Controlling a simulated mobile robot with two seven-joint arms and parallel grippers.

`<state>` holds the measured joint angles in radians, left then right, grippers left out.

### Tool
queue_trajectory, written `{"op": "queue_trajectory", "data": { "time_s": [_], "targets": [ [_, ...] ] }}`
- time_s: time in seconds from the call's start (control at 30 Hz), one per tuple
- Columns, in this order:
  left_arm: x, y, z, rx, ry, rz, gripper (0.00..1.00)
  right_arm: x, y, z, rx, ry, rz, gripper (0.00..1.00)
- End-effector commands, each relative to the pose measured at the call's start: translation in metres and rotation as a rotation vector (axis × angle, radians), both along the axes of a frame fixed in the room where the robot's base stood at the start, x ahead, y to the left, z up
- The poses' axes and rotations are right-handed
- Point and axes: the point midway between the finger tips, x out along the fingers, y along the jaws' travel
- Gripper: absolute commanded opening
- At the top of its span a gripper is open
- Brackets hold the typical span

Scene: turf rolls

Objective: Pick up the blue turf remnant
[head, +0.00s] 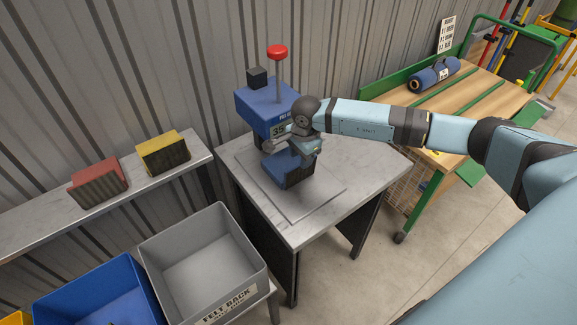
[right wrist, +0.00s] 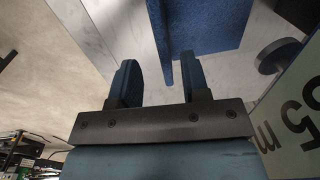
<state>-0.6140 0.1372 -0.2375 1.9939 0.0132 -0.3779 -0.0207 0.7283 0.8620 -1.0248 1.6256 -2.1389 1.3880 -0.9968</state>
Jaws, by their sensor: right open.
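The blue turf remnant (head: 297,176) is a small block with a dark side, standing on the plate of the blue press on the grey table. In the right wrist view, a blue textured surface (right wrist: 208,22) beyond the fingers appears to be this remnant. My right gripper (head: 303,149) is over the remnant at the front of the press and hides part of it. In the right wrist view my right gripper (right wrist: 160,78) has its two fingers apart, with nothing clearly held between them. Contact with the remnant cannot be told. My left gripper is not in view.
The blue press (head: 262,107) with a red knob (head: 277,52) stands close behind the gripper. A red block (head: 98,184) and a yellow block (head: 163,153) sit on the left shelf. A grey bin (head: 205,265) and a blue bin (head: 100,295) stand below. A blue roll (head: 433,75) lies on the cart.

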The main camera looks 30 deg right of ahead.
Motion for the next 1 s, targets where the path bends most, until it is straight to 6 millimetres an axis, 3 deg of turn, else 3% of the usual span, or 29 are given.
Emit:
{"op": "queue_trajectory", "data": {
  "time_s": [0.1,0.33,0.6,0.9,1.0],
  "targets": [
    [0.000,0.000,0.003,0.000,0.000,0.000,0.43,0.001,0.001,-0.016,0.002,0.002,-0.001,0.43],
    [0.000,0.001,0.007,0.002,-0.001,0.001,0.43,0.004,0.000,-0.032,0.002,0.001,-0.001,0.43],
    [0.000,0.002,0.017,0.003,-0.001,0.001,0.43,0.008,-0.001,-0.070,0.004,0.001,-0.002,0.43],
    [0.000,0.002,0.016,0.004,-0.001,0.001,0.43,0.009,-0.002,-0.077,0.003,-0.001,0.000,0.43],
    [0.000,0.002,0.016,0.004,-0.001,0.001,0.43,0.009,-0.002,-0.076,0.003,-0.001,-0.001,0.22]
  ]
}}
